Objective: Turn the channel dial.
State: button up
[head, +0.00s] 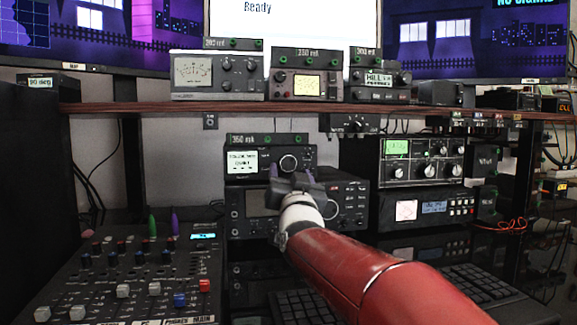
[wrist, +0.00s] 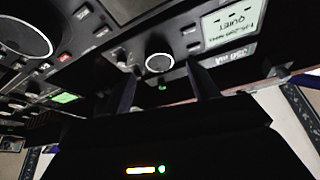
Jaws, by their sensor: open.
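A round dial with a pale ring (head: 289,163) sits on the front of a black tuner unit (head: 258,157) under the shelf. No channel label on it is readable. It also shows in the wrist view, rolled nearly upside down, as a silver-rimmed dial (wrist: 159,62). My gripper (head: 292,174) is open in front of the unit, at the dial's lower edge in the head view. In the wrist view its two dark fingers (wrist: 162,72) stand on either side of the dial, with gaps showing. Contact cannot be told. The unit's lit screen (wrist: 233,24) reads "QUIET".
A larger black radio (head: 345,205) with a big knob stands below the unit. A wooden shelf (head: 130,108) runs above it, carrying several small devices. A mixer with sliders (head: 130,270) lies at lower left. Stacked radios (head: 422,172) stand at right, with a keyboard (head: 478,285) below.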

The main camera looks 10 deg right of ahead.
aim_at(288, 164)
jog(key=shift+x, duration=1.8)
jog(key=c, duration=1)
